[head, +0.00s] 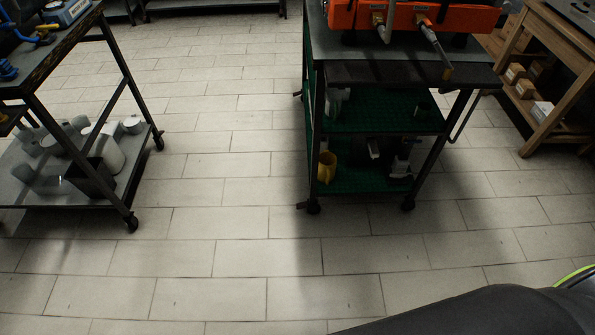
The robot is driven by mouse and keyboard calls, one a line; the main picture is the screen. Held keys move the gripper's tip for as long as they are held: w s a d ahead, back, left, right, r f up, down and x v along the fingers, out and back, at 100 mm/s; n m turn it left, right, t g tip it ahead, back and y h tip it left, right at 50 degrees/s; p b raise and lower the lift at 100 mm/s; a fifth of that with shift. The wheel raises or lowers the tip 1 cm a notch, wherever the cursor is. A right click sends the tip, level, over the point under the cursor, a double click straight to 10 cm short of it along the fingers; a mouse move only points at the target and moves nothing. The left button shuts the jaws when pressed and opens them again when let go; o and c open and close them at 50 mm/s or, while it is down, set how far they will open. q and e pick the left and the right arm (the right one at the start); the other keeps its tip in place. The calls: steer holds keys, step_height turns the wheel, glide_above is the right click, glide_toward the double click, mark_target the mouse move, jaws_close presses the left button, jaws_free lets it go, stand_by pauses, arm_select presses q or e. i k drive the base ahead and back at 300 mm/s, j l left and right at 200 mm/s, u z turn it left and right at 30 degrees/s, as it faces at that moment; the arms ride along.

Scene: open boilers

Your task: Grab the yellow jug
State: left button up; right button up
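The yellow jug (327,166) stands on the lower green shelf of a dark metal cart, at the shelf's left front. It looks small and far off, near the cart's left front leg. Neither of my grippers is in the head view, so I cannot see whether they are open or shut. A dark part of my own body fills the bottom right corner.
The cart (388,185) holds dark items beside the jug and an orange machine (415,15) on top. A metal trolley (60,205) with grey containers stands at left, a wooden shelf unit (547,105) at right. The tiled floor (240,255) between is clear.

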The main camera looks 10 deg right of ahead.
mark_target(327, 160)
steer(key=i+l+u, duration=0.1)
steer(key=l+u, duration=0.9)
steer(key=l, duration=0.2)
steer(key=i, duration=0.05)
